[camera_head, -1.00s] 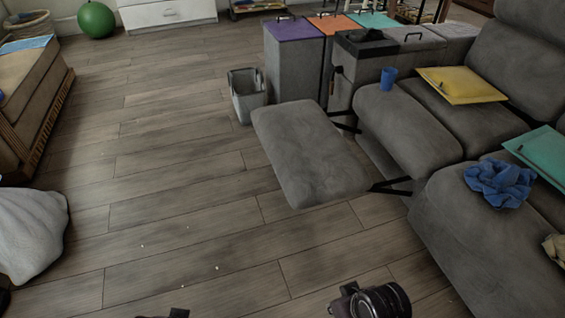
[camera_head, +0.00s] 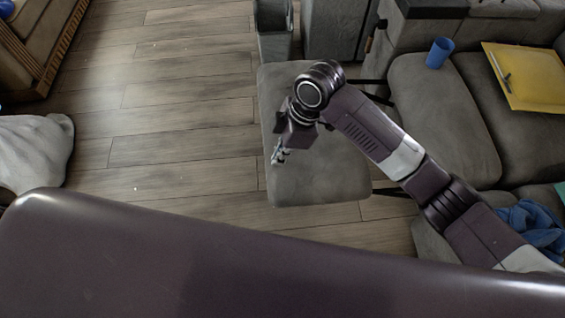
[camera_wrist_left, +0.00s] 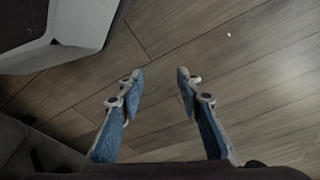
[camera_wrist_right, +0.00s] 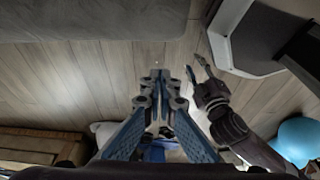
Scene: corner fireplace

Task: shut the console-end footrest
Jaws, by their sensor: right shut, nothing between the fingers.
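The console-end footrest (camera_head: 330,180) is a grey padded panel. It stands swung out from the sofa on dark metal arms, with floor showing between it and the seat. My right gripper (camera_head: 278,152) is shut and empty, over the footrest's outer left side in the head view. In the right wrist view its fingertips (camera_wrist_right: 160,76) meet, and a grey padded edge runs along the top left; contact cannot be told. My left gripper (camera_wrist_left: 154,76) is open and empty above the floor in its wrist view. It also shows in the right wrist view (camera_wrist_right: 201,72).
A grey bin (camera_head: 273,45) stands just beyond the footrest, and it also shows in the left wrist view (camera_wrist_left: 75,45). Floor left of the footrest is clear.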

